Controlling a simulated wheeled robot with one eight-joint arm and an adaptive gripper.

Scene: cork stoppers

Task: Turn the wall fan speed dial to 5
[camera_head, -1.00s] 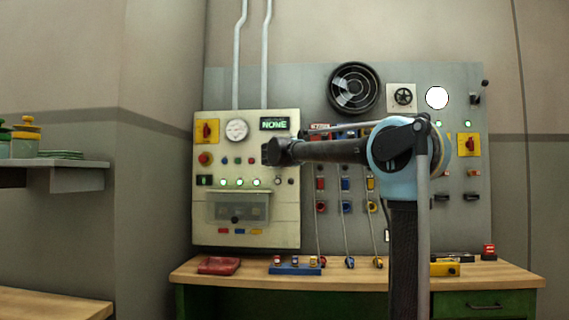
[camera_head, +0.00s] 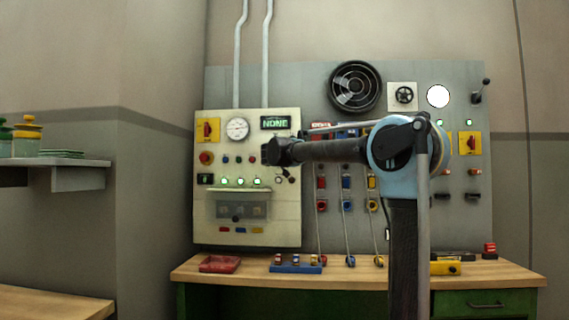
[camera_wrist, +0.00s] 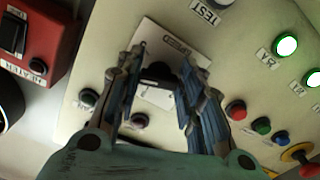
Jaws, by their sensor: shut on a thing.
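In the wrist view, a dark dial knob (camera_wrist: 157,71) sits on a white plate (camera_wrist: 168,44) with a small label that I cannot read. My gripper (camera_wrist: 163,56) has its two blue-grey fingers on either side of this knob and is shut on it. The fingers hide part of the plate, and the knob's setting cannot be read. In the head view, my arm reaches left to the right part of the cream control panel (camera_head: 270,225); its own wrist hides the dial there. The round black wall fan (camera_head: 355,87) is above, on the grey board.
Near the knob in the wrist view are a red box (camera_wrist: 38,38), coloured buttons (camera_wrist: 261,126) and lit green lamps (camera_wrist: 286,46). The head view shows a green display (camera_head: 275,123) reading NONE, a gauge (camera_head: 237,129) and a wooden bench (camera_head: 345,277) below.

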